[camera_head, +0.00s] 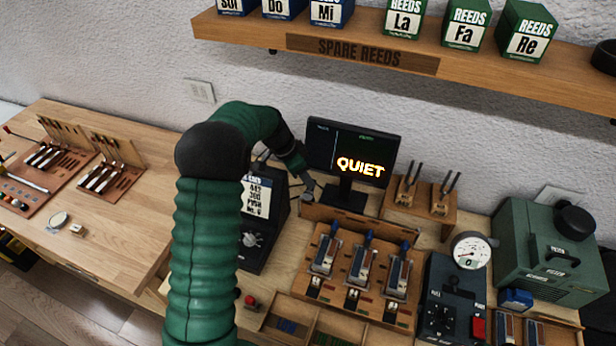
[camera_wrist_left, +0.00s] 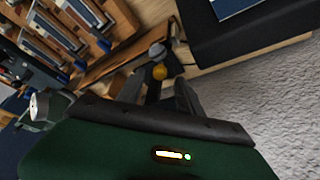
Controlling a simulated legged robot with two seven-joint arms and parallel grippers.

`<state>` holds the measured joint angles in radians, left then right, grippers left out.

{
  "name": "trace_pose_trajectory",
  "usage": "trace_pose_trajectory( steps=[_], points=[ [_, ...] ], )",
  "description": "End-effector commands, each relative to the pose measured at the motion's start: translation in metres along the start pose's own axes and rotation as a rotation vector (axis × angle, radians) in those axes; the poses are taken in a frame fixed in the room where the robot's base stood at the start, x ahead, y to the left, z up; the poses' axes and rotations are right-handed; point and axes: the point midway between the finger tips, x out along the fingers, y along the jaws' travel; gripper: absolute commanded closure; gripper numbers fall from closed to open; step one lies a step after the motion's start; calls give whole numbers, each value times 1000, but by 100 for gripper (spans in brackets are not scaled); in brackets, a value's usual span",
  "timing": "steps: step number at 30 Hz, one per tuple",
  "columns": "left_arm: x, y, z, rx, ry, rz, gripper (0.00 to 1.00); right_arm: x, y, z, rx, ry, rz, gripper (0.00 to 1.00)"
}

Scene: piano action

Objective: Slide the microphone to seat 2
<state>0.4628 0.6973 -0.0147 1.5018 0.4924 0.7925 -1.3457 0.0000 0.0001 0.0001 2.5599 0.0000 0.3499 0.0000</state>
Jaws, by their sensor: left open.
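The microphone (camera_head: 309,187) shows as a small grey head at the left end of a wooden rail (camera_head: 362,226), behind a board with three reed seats (camera_head: 352,275). In the left wrist view, a grey rounded head (camera_wrist_left: 157,50) with an orange ball (camera_wrist_left: 160,72) below it lies just beyond my fingertips. My left gripper (camera_head: 302,178) reaches down close to the microphone; in its wrist view the fingers (camera_wrist_left: 168,90) are apart. I cannot tell whether they touch it. Seat numbers are too small to read. My right gripper is out of view.
A monitor (camera_head: 352,152) reading QUIET stands behind the rail. A black box with a dial (camera_head: 258,225) stands left of the board. A two-fork wooden stand (camera_head: 421,208), a gauge (camera_head: 471,250) and a green machine (camera_head: 548,250) are at the right. A shelf (camera_head: 470,62) hangs above.

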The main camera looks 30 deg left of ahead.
Motion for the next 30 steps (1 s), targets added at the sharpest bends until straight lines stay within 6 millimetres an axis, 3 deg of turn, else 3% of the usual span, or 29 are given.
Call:
trace_pose_trajectory(
  steps=[6, 14, 23, 30],
  points=[
    [24, -1, 0, 0, 1, -1, 57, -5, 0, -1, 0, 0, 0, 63],
    [25, -1, 0, 0, 1, -2, 59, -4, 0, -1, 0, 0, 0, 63],
    [25, -1, 0, 0, 1, -2, 98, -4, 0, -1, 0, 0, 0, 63],
    [24, -2, 0, 1, 2, -3, 100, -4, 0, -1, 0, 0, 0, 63]
  ],
)
